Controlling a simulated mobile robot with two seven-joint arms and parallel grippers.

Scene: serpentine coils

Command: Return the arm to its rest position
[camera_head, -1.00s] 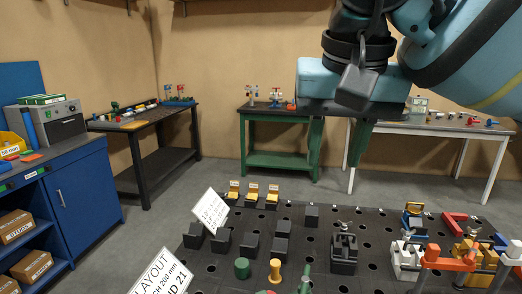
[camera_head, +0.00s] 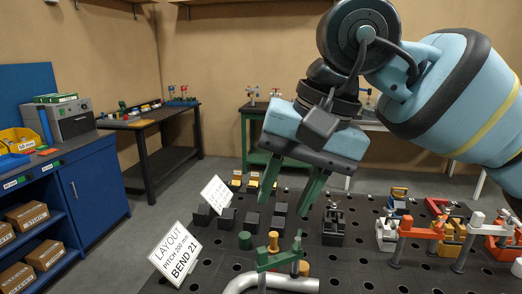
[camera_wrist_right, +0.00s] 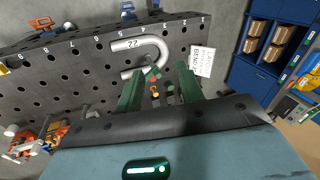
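My right arm comes in from the upper right in the head view. Its right gripper (camera_head: 285,202) points down above the dark perforated table (camera_head: 350,270), with its two green fingers apart and nothing between them. The right wrist view also shows the spread green fingers (camera_wrist_right: 160,74) with a gap between them. A silver bent tube (camera_head: 300,284) lies on the table at the bottom of the head view, below and apart from the gripper. In the right wrist view the tube (camera_wrist_right: 128,44) shows a U-bend. My left gripper is in neither view.
A green clamp (camera_head: 277,261) stands by the tube. Black blocks (camera_head: 226,216), a layout sign (camera_head: 176,253) and orange-and-white clamps (camera_head: 420,230) stand on the table. A blue cabinet (camera_head: 92,190) is at left; a green bench (camera_head: 262,160) stands behind the gripper.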

